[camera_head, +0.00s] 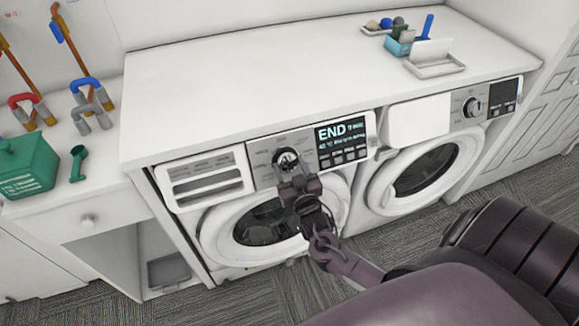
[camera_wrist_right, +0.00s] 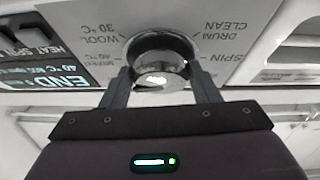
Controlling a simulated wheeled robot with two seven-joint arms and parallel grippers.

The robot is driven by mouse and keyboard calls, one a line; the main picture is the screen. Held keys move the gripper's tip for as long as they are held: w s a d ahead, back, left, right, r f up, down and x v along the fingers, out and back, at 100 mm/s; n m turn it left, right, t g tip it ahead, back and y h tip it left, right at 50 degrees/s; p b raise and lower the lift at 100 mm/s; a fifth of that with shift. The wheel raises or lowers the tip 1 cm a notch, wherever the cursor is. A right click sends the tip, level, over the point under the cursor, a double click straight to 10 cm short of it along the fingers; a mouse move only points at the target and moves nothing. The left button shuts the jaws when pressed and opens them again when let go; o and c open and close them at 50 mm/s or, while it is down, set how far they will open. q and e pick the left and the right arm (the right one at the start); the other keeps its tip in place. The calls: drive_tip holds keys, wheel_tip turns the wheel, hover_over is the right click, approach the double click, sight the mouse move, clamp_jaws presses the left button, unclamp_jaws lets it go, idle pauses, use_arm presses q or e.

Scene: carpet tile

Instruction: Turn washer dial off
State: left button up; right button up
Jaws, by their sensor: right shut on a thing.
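The left washer (camera_head: 219,222) stands under the white counter with its round door shut. Its dial (camera_head: 286,156) is on the front panel, left of a lit display (camera_head: 342,140) that reads END. My right gripper (camera_head: 289,174) reaches up to the dial from below. In the right wrist view, the shiny round dial (camera_wrist_right: 160,58) sits between the two fingers of my right gripper (camera_wrist_right: 160,84), which is shut on it. The printed settings around the dial appear upside down there, and its pointer cannot be made out. My left gripper is not in view.
A second machine (camera_head: 377,199) with its own dial (camera_head: 473,106) stands to the right. The white countertop (camera_head: 260,85) is mostly clear, with a tray (camera_head: 436,68) and small items at the back right. A green box (camera_head: 27,165) is on the left cabinet.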

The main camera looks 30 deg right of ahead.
drive_tip(key=n+y, duration=0.1)
drive_tip(key=n, duration=0.1)
drive_tip(key=n+y+p, duration=0.1)
drive_tip(key=n, duration=0.1)
drive_tip(key=n+y, duration=0.1)
drive_tip(key=n, duration=0.1)
drive_tip(key=shift+d+r+y+p, duration=0.2)
drive_tip(key=shift+d+y+p, duration=0.1)
drive_tip(key=shift+p, duration=0.05)
drive_tip(key=n+y, duration=0.1)
drive_tip(key=n, duration=0.1)
drive_tip(key=n+y+p, duration=0.1)
drive_tip(key=n, duration=0.2)
drive_tip(key=shift+d+r, duration=0.1)
drive_tip(key=shift+d, duration=0.1)
drive_tip(key=n+g+y+p, duration=0.1)
drive_tip(key=n, duration=0.1)
drive_tip(key=n+g+y+p, duration=0.1)
drive_tip(key=n, duration=0.2)
drive_tip(key=shift+d+r, duration=0.15)
drive_tip(key=shift+n+g+y+p, duration=0.45)
drive_tip(key=shift+n+g, duration=0.25)
drive_tip(key=shift+n, duration=0.9)
drive_tip(key=o, duration=1)
